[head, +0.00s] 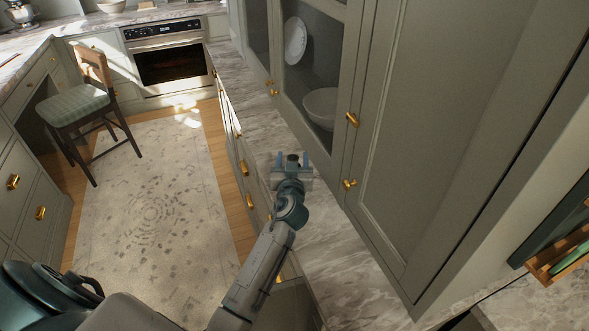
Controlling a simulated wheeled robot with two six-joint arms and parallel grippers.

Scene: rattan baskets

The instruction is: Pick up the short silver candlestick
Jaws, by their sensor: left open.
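I see no short silver candlestick in the head view. My left gripper (293,157) is open above the marble counter (345,255), with its two blue fingers pointing away from me. My right gripper is not in view.
A tall grey-green cabinet (420,150) with brass knobs rises close to the gripper's right. A white bowl (320,107) and a plate (295,40) are inside it. A chair (78,105), a rug (150,200) and an oven (168,62) are at left. The floor between is clear.

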